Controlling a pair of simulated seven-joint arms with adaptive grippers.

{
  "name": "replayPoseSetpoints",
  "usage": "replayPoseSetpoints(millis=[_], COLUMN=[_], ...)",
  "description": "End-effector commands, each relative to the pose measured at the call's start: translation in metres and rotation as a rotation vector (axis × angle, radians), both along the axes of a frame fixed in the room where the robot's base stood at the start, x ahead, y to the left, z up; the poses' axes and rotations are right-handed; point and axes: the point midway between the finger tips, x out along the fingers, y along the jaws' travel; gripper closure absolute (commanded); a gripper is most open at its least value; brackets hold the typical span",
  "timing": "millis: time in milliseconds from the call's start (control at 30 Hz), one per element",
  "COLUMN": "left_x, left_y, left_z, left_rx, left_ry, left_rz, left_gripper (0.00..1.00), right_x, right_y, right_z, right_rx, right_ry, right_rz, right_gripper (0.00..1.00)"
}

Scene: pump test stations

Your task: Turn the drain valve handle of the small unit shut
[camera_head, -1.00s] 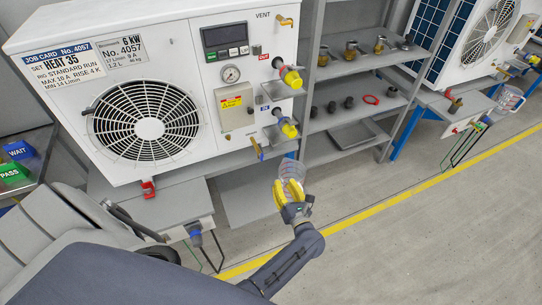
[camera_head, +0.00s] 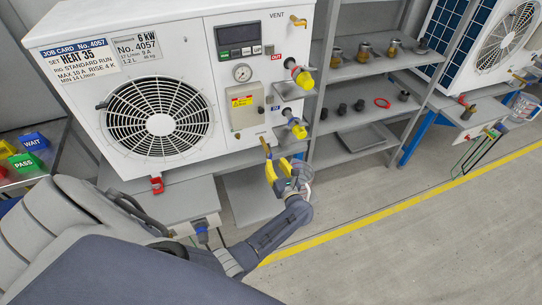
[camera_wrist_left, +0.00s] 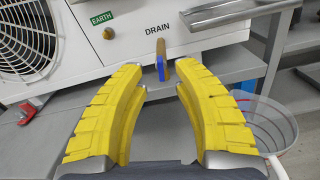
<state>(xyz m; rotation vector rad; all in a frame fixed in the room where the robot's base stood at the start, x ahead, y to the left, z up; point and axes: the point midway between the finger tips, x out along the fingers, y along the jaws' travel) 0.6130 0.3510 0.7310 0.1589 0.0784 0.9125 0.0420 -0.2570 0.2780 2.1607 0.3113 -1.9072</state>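The near white unit (camera_head: 190,60) carries job card No. 4057. Its drain valve (camera_wrist_left: 161,46), brass-coloured under the DRAIN label, has a handle with a blue end (camera_wrist_left: 160,68) that points toward the wrist camera. In the head view the drain valve (camera_head: 265,145) shows at the unit's lower right edge. My left gripper (camera_head: 278,171) has yellow fingers and is open and empty, just below and right of the valve. In the wrist view the handle lies between the spread fingertips of the left gripper (camera_wrist_left: 160,80), apparently still ahead of them. My right gripper is not in view.
A clear jug (camera_wrist_left: 268,122) stands beside the right finger, partly hidden. A grey shelf rack (camera_head: 355,68) with fittings stands to the right. A second unit (camera_head: 485,40) is further right. The floor (camera_head: 400,235) is clear.

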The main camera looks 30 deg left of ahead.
Motion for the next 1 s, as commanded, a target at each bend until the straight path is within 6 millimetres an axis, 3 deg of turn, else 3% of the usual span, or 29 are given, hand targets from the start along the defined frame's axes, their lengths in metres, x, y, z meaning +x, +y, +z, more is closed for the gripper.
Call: replayPoseSetpoints(millis=[333,900,1000], left_x=[0.027,0.033,0.033], left_y=[0.034,0.042,0.042], left_z=[0.0,0.0,0.0], left_rx=[0.002,0.0,0.0], left_ry=[0.0,0.001,0.001], left_rz=[0.0,-0.001,-0.001], left_gripper=[0.71,0.7,0.82], right_x=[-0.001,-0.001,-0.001], right_y=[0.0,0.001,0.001], right_z=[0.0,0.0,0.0], right_rx=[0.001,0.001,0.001], right_ry=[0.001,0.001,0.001], right_rz=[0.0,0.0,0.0], right_gripper=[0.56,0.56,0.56])
